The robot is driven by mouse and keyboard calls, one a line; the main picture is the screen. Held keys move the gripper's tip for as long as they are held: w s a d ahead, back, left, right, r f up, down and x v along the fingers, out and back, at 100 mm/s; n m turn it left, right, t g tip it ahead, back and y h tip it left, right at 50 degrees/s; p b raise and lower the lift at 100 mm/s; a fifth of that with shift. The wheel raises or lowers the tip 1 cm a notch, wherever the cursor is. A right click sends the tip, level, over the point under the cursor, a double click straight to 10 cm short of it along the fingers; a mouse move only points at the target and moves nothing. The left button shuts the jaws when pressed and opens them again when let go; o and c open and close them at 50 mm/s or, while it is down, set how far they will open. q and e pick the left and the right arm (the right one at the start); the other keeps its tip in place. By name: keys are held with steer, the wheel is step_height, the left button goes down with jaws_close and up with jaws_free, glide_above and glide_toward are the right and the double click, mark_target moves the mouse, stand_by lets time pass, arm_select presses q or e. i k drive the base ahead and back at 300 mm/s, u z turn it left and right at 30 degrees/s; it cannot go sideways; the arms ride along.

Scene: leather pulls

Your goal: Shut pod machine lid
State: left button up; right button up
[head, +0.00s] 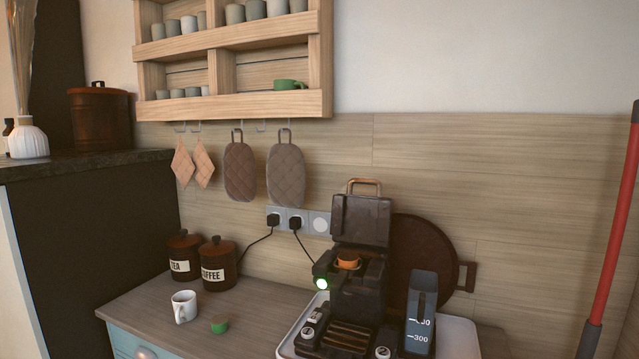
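The pod machine (357,289) stands on a light tray on the counter, in the lower middle of the head view. Its dark lid (361,219) is raised upright, with a copper-coloured handle (364,183) at its top. An orange pod (348,260) shows in the opening below the lid. A green light glows on the left side of the machine's front. Neither of my grippers shows in the head view.
A white mug (184,306) and a small green pod (219,325) sit on the counter left of the machine. Two brown canisters (217,263) stand behind them. A grey measuring container (420,314) is right of the machine, and a round dark pan (423,258) leans behind.

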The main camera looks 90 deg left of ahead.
mark_target(365, 221)
steer(key=u, duration=2.6)
